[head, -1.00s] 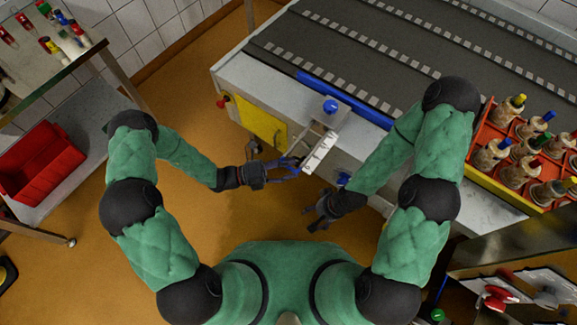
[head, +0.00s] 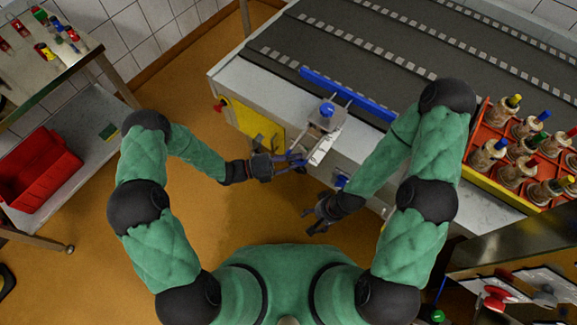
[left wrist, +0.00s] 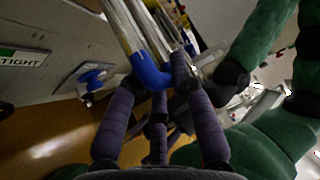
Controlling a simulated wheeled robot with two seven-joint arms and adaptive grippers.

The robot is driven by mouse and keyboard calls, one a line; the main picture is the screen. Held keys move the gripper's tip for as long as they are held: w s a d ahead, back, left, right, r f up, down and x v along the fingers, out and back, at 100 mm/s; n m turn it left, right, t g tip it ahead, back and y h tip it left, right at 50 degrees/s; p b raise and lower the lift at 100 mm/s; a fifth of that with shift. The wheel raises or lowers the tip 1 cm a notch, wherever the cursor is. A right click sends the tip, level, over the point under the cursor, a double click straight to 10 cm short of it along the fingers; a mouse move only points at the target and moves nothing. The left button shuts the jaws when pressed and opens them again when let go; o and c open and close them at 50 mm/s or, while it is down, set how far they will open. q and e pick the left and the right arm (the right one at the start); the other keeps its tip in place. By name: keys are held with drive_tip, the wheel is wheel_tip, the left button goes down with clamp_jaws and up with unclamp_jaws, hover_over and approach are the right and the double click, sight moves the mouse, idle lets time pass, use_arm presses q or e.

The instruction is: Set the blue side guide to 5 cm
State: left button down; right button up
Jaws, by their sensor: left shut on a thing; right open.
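The blue side guide (head: 345,92) is a long blue bar lying along the near edge of the dark conveyor belt. Metal rods run from it toward me past a bracket with a blue knob (head: 327,110). A pale strip with dark marks (head: 323,149) lies beside the rods; its figures are too small to read. My left gripper (head: 295,160) is shut at the rods' near end, on a blue end piece (left wrist: 151,76) between the dark fingers in the left wrist view. My right gripper (head: 316,210) is open and empty, below the machine's near edge.
Another blue knob (head: 341,181) is on the machine's near side; a blue knob (left wrist: 94,76) near a "TIGHT" label shows in the left wrist view. A red bin (head: 38,168) is on the left shelf.

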use_arm(q)
drive_tip(key=shift+w+d, duration=0.1)
drive_tip(key=shift+w, duration=0.1)
drive_tip(key=c, duration=1.1)
unclamp_jaws()
drive_tip(key=s+a+f, duration=0.1)
drive_tip(key=s+a, duration=0.1)
drive_tip(key=a, duration=1)
drive_tip(key=shift+f, duration=0.2)
drive_tip(key=shift+d, duration=0.15)
